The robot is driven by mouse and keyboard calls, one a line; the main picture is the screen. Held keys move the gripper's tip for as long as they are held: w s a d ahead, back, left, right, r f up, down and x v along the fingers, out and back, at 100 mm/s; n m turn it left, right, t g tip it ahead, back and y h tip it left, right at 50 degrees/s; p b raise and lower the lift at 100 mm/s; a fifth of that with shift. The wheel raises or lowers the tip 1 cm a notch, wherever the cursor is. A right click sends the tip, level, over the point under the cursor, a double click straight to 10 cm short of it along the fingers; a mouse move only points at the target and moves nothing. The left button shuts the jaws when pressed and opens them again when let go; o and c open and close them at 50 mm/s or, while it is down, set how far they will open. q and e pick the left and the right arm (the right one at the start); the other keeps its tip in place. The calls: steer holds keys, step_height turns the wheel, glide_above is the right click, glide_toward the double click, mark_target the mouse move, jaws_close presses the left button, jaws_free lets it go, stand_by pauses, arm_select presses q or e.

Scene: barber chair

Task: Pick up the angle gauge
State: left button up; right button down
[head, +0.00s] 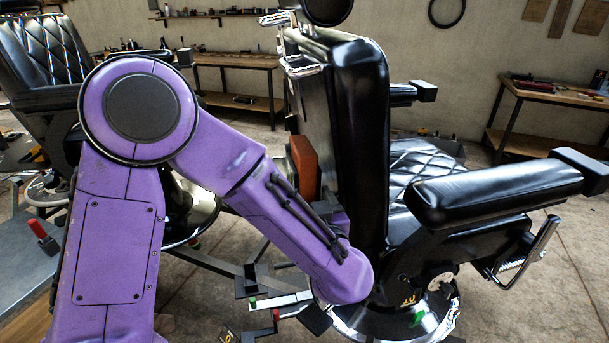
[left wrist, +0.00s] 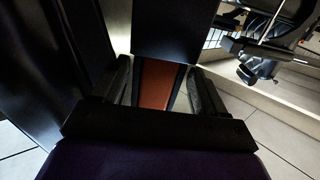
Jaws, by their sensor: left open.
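My left gripper (left wrist: 160,78) is open, with its two dark fingers apart in the left wrist view. An orange-red flat face with dark borders (left wrist: 156,84) shows beyond and between the fingers, below a dark panel. No finger visibly grips it. I cannot tell for sure that either is the angle gauge. My left forearm slants down to the chair's base and hides much of that area. My right gripper is not in view.
The black barber chair (head: 360,130) fills the middle, with its armrest (head: 495,195) to the right. Another black chair (head: 45,55) stands at the left. Workbenches with tools (head: 235,61) line the back wall. Bars and small coloured parts (head: 252,303) lie low by the chair base.

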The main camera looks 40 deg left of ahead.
arm_select(q)
steer(key=p+x, duration=0.1)
steer(key=x, duration=0.3)
steer(key=shift+w, duration=0.1)
steer(key=shift+w+a+f, duration=0.1)
steer(key=shift+w+f, duration=0.05)
steer(key=c, duration=1.2)
